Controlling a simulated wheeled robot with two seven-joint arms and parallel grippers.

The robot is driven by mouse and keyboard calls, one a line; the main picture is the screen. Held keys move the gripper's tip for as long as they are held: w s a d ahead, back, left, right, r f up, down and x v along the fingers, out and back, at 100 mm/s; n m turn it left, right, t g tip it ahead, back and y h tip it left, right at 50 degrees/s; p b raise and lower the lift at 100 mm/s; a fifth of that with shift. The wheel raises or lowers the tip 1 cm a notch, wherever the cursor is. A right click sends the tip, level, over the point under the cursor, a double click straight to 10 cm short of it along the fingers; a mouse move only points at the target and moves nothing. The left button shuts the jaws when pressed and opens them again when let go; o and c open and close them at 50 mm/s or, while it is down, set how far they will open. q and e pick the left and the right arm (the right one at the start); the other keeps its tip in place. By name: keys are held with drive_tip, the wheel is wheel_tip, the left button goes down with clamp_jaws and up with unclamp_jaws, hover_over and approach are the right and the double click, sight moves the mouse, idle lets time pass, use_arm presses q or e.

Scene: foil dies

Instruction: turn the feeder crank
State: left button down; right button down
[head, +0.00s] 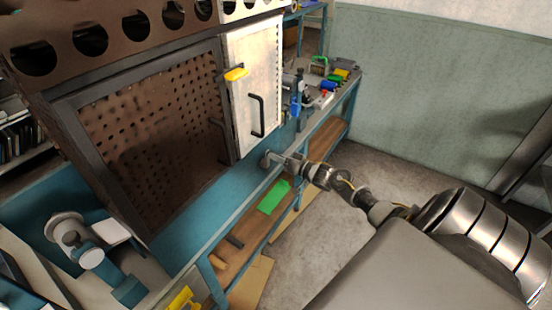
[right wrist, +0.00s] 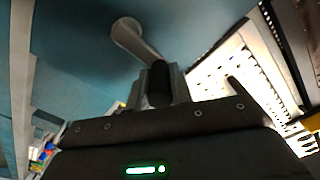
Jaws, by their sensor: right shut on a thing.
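The feeder crank (head: 268,157) is a small grey metal arm on the blue front of the bench, below the white panel door. In the right wrist view the crank's pale metal arm (right wrist: 128,36) runs from the blue surface toward its dark grip (right wrist: 159,84). My right gripper (head: 292,164) reaches in from the right. Its jaws (right wrist: 165,88) are shut on the crank's grip, which they partly hide. My left gripper does not show.
The white door (head: 255,85) with a black handle stands just above the crank, beside a brown perforated panel (head: 160,130). A green sheet (head: 272,197) lies on the lower shelf. Several small items crowd the bench's far end. Grey floor (head: 345,225) is open at right.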

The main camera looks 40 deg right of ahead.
drive_tip(key=shift+d, duration=0.15)
idle(0.4)
drive_tip(key=c, duration=1.3)
unclamp_jaws()
drive_tip(key=shift+o, duration=0.2)
drive_tip(key=b+v, duration=0.1)
drive_tip(key=v, duration=0.9)
drive_tip(key=shift+s+d, duration=0.15)
drive_tip(key=shift+s, duration=0.2)
